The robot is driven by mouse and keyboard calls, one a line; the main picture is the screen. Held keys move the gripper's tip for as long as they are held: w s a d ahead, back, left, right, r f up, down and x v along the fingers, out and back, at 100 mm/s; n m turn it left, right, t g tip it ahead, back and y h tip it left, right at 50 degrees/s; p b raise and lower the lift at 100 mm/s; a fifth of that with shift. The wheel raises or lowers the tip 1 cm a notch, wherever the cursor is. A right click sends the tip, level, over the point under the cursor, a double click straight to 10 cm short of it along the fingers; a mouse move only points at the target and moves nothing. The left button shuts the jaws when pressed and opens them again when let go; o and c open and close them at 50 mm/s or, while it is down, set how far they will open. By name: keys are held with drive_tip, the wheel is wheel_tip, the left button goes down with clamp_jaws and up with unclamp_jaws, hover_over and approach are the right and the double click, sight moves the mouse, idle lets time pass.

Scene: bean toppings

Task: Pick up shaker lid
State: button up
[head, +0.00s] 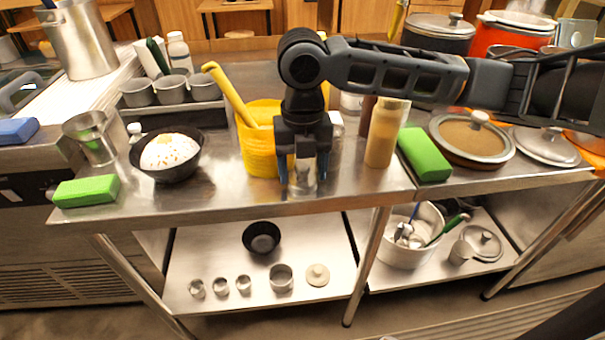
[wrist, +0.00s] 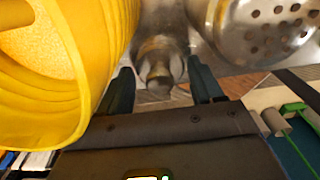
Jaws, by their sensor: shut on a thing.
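My gripper (head: 303,185) points down at the front of the metal worktop, right of the yellow bucket. Its fingers are shut on a small silvery piece with a knobbed end, which looks like the shaker lid (head: 303,172). In the wrist view the piece (wrist: 157,72) sits between the two fingertips (wrist: 162,82), its knob towards the camera. The fingers hide part of its sides. I cannot tell whether it is clear of the worktop or what is under it. A shiny perforated metal top (wrist: 272,28) is close by on the right in the wrist view.
The yellow bucket (head: 257,150) stands close on the left of my gripper. A tan bottle (head: 383,135) and a green sponge (head: 424,154) stand to the right. A black bowl of white food (head: 150,173) is farther left. Bare worktop (head: 350,190) lies right of my gripper.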

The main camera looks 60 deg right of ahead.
sight(302, 167)
drive_tip(key=shift+r, duration=0.1)
wheel_tip(302, 167, up, 18)
drive_tip(key=p, duration=0.1)
drive_tip(key=shift+d+f+p, duration=0.2)
drive_tip(key=shift+f+p, duration=0.05)
drive_tip(key=shift+p, duration=0.15)
drive_tip(key=d+f+p, duration=0.1)
drive_tip(key=d+p, duration=0.1)
drive_tip(key=d+f+p, duration=0.1)
drive_tip(key=d+p, duration=0.1)
drive_tip(key=d, duration=0.1)
drive_tip(key=s+d+f+p, duration=0.1)
drive_tip(key=d+p, duration=0.1)
drive_tip(key=shift+s+d, duration=0.1)
drive_tip(key=shift+d, duration=0.1)
drive_tip(key=shift+c, duration=1.2)
drive_tip(key=shift+s+d+f, duration=0.1)
drive_tip(key=shift+d+f, duration=0.15)
drive_tip(key=shift+f, duration=0.25)
drive_tip(key=shift+f+b, duration=1.35)
drive_tip(key=shift+f, duration=0.35)
drive_tip(key=shift+f, duration=0.2)
drive_tip(key=shift+f+b, duration=0.6)
drive_tip(key=shift+b, duration=0.1)
drive_tip(key=shift+f, duration=0.15)
